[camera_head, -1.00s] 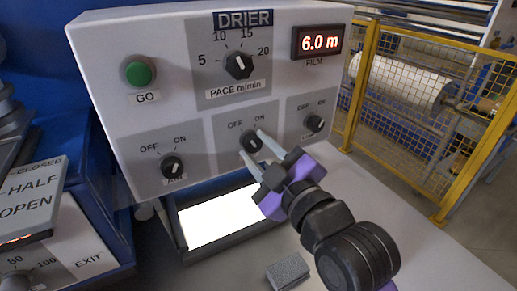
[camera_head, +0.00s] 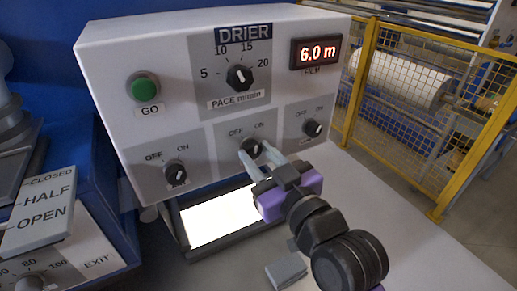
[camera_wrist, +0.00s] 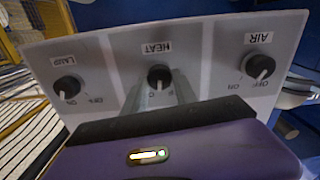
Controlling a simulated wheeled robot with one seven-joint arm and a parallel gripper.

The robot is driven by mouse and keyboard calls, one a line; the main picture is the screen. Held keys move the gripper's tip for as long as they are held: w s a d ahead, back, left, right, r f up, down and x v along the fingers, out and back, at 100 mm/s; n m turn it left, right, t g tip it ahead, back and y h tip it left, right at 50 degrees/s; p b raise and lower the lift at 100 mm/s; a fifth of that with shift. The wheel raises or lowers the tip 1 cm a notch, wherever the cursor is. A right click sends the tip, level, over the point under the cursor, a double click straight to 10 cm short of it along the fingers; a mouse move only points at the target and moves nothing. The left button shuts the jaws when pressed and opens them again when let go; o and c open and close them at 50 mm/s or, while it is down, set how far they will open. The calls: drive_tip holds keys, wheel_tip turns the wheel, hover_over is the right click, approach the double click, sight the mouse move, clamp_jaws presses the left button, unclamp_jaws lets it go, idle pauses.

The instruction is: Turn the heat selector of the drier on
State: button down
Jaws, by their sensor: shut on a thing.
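The drier panel (camera_head: 185,45) is a white box with dials. Its heat selector (camera_head: 252,147) is a black knob at the lower middle, with OFF and ON printed above it. The knob also shows in the wrist view (camera_wrist: 158,74), under an upside-down HEAT label (camera_wrist: 155,47). My gripper (camera_head: 254,155) is shut on this knob, with one pale finger on each side. My gripper also shows in the wrist view (camera_wrist: 160,88). The fingers partly hide the knob and its lettering, and I cannot tell exactly where its pointer stands.
The air knob (camera_head: 176,172) is to the left and the lamp knob (camera_head: 312,128) to the right. Above are the pace dial (camera_head: 239,77), green GO button (camera_head: 143,87) and film display (camera_head: 316,50). A small grey block (camera_head: 286,271) lies on the white tabletop. A yellow fence (camera_head: 360,85) stands at right.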

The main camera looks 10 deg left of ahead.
drive_tip(key=m+p, duration=0.2)
drive_tip(key=m, duration=0.2)
drive_tip(key=shift+m, duration=0.4)
idle(0.4)
drive_tip(key=c, duration=1)
unclamp_jaws()
drive_tip(key=b+v, duration=0.1)
drive_tip(key=v, duration=0.6)
drive_tip(key=shift+s+d+b, duration=0.25)
drive_tip(key=shift+s+b, duration=0.1)
